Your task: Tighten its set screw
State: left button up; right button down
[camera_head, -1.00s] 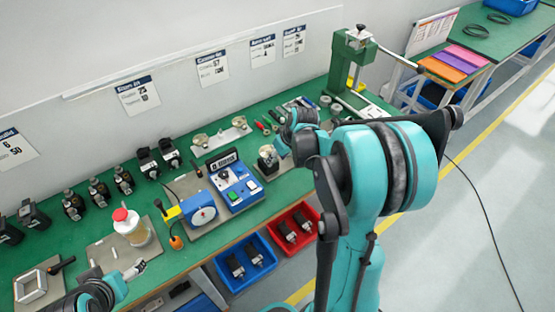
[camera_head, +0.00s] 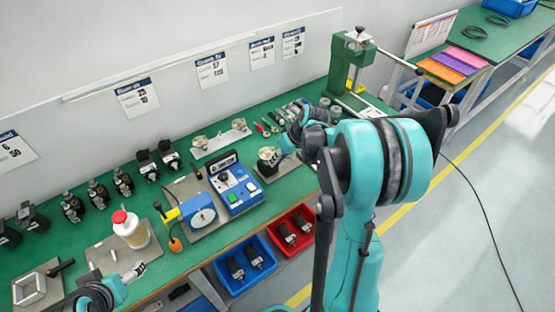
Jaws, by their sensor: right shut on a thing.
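A small coder unit (camera_head: 268,153), dark with a pale top, stands on a grey plate (camera_head: 284,170) at the middle of the green bench. Its set screw is too small to make out. My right gripper (camera_head: 285,147) is at the right side of the unit, low over the plate. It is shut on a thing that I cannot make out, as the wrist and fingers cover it. My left gripper (camera_head: 134,272) is at the lower left, over the bench's front part near a jar with a red cap (camera_head: 131,231). Whether its fingers are open is too small to tell.
A blue tester (camera_head: 237,184) and a blue gauge box (camera_head: 199,214) stand left of the unit. A green press (camera_head: 350,70) stands behind on the right. Blue (camera_head: 232,291) and red (camera_head: 283,253) bins with dark parts hang below the bench's front edge.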

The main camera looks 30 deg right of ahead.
jog(key=c, duration=1.4)
grip_release()
jog(key=v, duration=1.2)
jog(key=s+a+t+h, duration=0.1)
jog(key=s+a, duration=0.3)
jog(key=a, duration=0.2)
jog(key=s+a+f+t, duration=0.1)
jog(key=s+a, duration=0.4)
jog(key=a, duration=0.1)
jog(key=s+a+f+t+h, duration=0.1)
jog(key=s+a, duration=0.3)
jog(key=a, duration=0.3)
jog(key=shift+s+a+h, duration=0.1)
jog(key=shift+s+h, duration=0.1)
jog(key=shift+h, duration=0.1)
